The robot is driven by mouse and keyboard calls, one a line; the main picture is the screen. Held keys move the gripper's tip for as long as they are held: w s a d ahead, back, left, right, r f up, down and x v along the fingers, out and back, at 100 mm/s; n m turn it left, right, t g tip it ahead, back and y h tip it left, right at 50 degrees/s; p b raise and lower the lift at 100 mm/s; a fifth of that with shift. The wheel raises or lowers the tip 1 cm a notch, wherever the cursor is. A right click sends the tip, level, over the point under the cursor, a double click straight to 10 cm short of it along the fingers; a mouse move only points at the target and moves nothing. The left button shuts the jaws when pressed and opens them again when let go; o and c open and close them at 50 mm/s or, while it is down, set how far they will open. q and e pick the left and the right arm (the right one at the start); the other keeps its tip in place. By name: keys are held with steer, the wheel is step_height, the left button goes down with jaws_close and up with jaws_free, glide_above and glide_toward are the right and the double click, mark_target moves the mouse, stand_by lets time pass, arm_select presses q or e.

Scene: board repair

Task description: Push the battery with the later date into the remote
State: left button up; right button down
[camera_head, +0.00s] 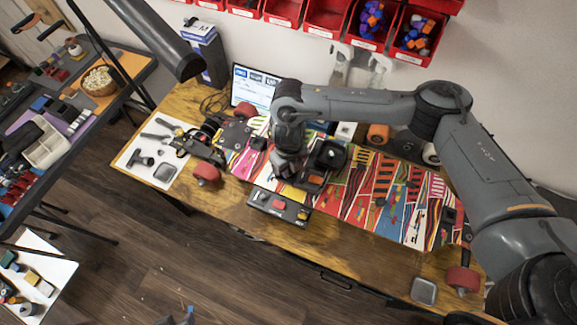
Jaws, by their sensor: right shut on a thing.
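My right gripper (289,168) points down over the middle of the colourful skateboard deck (385,200). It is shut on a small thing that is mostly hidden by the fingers. I cannot tell if that thing is a battery. A dark box with red and light parts (279,206) lies just in front of the gripper, at the front of the table. I cannot tell if it is the remote. A dark open part (328,155) sits on the deck just right of the gripper. No battery dates can be read. My left gripper is not in view.
The deck lies along the wooden table (330,240), with red wheels (206,173) at its ends. A white mat with tools (158,150) lies at the left. A lit screen (254,88) and red bins (326,17) stand behind. A small metal tray (423,291) lies front right.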

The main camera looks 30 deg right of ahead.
stand_by(0.3)
steer(key=c, duration=0.7)
jaws_free()
steer(key=shift+o, duration=0.2)
steer(key=shift+r, duration=0.15)
